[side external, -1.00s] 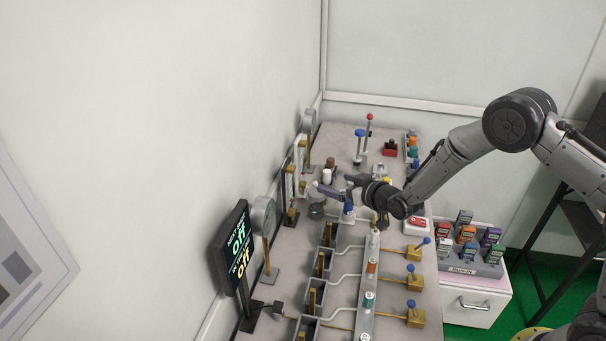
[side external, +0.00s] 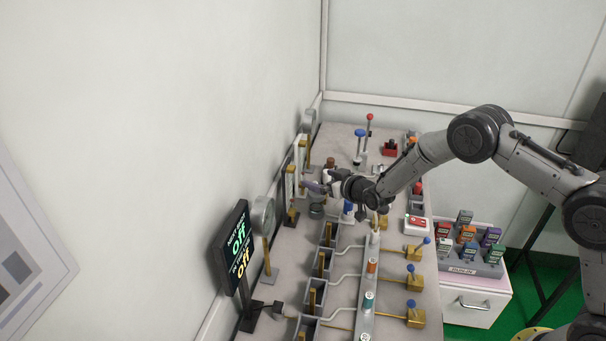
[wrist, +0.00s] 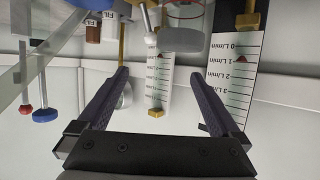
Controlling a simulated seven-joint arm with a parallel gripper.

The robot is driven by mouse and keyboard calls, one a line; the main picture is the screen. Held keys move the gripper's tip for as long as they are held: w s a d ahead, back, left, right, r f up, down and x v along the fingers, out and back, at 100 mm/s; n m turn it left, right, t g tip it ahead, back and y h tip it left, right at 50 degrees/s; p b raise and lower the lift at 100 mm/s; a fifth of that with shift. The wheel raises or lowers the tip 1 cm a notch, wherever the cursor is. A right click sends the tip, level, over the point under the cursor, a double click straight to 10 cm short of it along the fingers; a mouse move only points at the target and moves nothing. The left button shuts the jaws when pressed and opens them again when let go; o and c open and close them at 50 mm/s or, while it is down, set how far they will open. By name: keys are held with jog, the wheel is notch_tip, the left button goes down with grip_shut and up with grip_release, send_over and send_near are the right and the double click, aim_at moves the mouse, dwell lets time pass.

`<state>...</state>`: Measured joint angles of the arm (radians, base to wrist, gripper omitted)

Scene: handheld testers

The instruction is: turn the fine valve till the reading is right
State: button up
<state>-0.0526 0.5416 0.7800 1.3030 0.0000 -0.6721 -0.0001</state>
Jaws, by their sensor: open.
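My gripper (wrist: 160,74) is open, its two dark fingers apart with nothing held between them. In the side view my gripper (side external: 320,187) is level above the bench near the flow scales. The wrist view looks upside down. A white L/min scale (wrist: 166,85) with a brass end piece (wrist: 156,113) shows beyond the gap between the fingers. A small grey ball-ended part (wrist: 151,40) stands in front of this scale. I cannot tell which part is the fine valve.
A display (side external: 235,247) reads "off" on two lines. A round gauge (side external: 263,216) stands beside it. Brass valves with blue-tipped levers (side external: 415,313) line the bench's right side. Upright blue and red knobs (side external: 360,133) stand at the back. A clear jar (wrist: 184,25) is near the fingers.

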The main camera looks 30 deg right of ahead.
jog(key=a+v, duration=0.1)
jog(key=v, duration=0.9)
notch_tip(320, 180, up, 17)
jog(key=d+t, duration=0.2)
jog(key=t, duration=0.1)
jog(key=s+r, duration=0.9)
jog(key=r, duration=0.3)
jog(key=s+d+g, duration=0.2)
jog(key=s+g, duration=0.2)
jog(key=s, duration=1)
jog(key=s+f+g, duration=0.3)
jog(key=s+f, duration=0.2)
jog(key=s, duration=0.3)
jog(key=s+f+g, duration=0.4)
jog(key=s+f, duration=0.2)
jog(key=s, duration=0.2)
jog(key=shift+s+m+h, duration=0.3)
jog(key=shift+s+h, duration=0.05)
jog(key=shift+h, duration=0.05)
